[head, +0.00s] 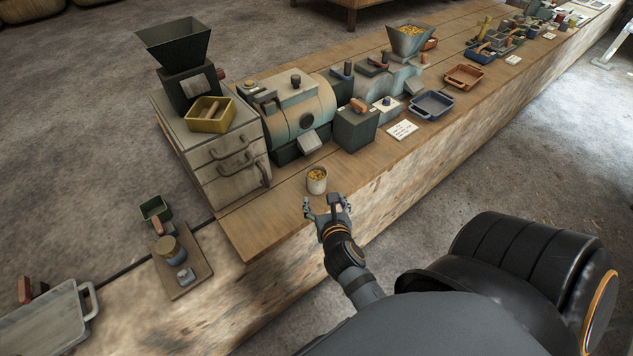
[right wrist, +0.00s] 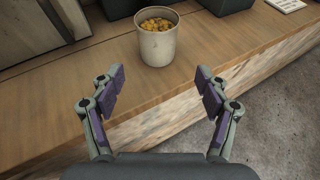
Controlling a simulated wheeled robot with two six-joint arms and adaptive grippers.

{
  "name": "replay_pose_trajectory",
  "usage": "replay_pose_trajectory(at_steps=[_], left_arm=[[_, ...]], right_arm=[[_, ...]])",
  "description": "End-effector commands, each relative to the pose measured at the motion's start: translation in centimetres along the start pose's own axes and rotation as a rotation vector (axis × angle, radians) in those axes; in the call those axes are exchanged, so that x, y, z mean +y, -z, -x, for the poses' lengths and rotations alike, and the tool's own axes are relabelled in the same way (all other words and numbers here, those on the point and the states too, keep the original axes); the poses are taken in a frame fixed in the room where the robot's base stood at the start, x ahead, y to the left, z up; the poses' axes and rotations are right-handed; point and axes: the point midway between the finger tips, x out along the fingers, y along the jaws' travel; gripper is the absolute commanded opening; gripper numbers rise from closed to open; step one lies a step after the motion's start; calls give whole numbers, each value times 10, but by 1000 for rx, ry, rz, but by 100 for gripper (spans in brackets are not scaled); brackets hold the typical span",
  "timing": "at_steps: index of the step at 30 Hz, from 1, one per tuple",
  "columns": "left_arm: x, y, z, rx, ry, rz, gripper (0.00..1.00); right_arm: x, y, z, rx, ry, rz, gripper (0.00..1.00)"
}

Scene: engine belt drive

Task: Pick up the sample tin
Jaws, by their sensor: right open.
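The sample tin (head: 317,181) is a small pale cup filled with yellow-orange pieces. It stands upright on the wooden bench near its front edge. In the right wrist view the tin (right wrist: 157,42) is ahead of the fingers, roughly midway between them and apart from both. My right gripper (head: 327,203) is open and empty, just on the near side of the tin. Its two fingers also show spread apart in the right wrist view (right wrist: 162,82). My left gripper does not show.
Behind the tin stands a rounded pale machine (head: 300,112), with a drawer cabinet (head: 228,162) to its left. A green-grey box (head: 356,130) and a white card (head: 402,129) lie to the right. Bare bench (head: 265,222) lies left of the tin.

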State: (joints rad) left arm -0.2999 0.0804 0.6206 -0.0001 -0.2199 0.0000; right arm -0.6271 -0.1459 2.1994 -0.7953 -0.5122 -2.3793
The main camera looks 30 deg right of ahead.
Motion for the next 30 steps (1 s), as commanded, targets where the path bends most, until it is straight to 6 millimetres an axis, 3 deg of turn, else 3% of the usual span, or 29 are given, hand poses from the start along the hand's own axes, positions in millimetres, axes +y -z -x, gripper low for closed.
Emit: replay_pose_trajectory(at_steps=[4,12,19,27,30], left_arm=[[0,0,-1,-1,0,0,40],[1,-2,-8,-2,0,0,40],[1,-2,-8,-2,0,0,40],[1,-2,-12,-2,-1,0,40],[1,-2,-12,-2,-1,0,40]], right_arm=[[1,0,-3,-6,-3,23,75],[1,-1,-47,-6,-3,21,75],[1,-2,-56,-3,-2,17,75],[5,-7,-98,-4,-3,19,75],[5,-7,-105,-3,-2,17,75]])
